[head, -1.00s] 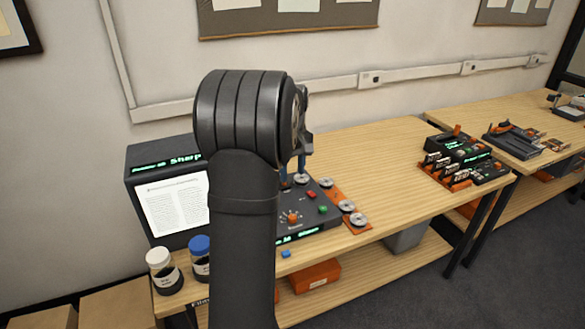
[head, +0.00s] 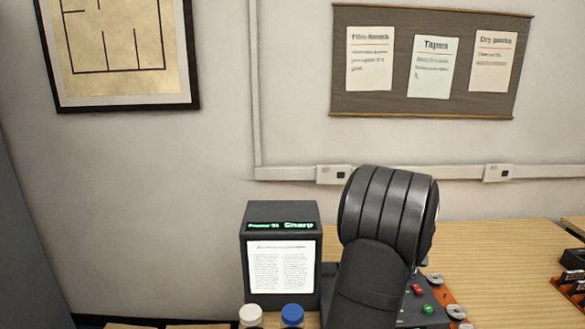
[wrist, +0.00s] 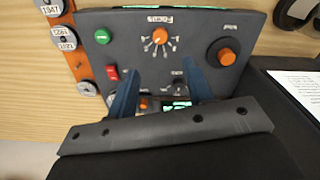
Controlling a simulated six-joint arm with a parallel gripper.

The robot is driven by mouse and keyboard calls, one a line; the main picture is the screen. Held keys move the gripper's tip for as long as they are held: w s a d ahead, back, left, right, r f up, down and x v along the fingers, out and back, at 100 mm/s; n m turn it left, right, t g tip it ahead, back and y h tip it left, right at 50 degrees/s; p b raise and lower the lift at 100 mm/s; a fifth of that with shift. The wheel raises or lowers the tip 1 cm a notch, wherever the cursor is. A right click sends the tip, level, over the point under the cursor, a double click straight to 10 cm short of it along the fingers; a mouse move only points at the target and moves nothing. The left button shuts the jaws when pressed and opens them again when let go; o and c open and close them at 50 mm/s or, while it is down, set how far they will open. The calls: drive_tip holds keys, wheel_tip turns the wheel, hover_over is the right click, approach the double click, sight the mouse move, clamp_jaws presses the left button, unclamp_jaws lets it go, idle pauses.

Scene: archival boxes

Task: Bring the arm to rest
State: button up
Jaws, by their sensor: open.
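My gripper (wrist: 160,66) shows in the wrist view as two blue fingers, spread apart with nothing between them. They are over the dark control panel (wrist: 130,38), which has orange knobs, a green button and a red switch. Whether the fingertips touch the panel is hard to tell. In the head view my thick dark arm stands at right of centre and hides the gripper. Part of the panel (head: 432,318) shows beside the arm, at the bottom edge.
A black reader (head: 281,212) with a lit page stands left of my arm. A white-lidded jar (head: 250,314) and a blue-lidded jar (head: 292,315) are in front. Metal reels (wrist: 62,38) lie on an orange strip beside the panel. Bare table (head: 500,250) lies to the right.

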wheel_tip(320, 180, down, 12)
drive_tip(key=shift+f, duration=0.1)
idle(0.5)
wheel_tip(320, 180, up, 18)
wheel_tip(320, 180, down, 18)
drive_tip(key=shift+r, duration=0.2)
drive_tip(key=shift+f, duration=0.25)
drive_tip(key=n, duration=0.6)
drive_tip(key=shift+r, duration=0.1)
wheel_tip(320, 180, up, 15)
idle(2.5)
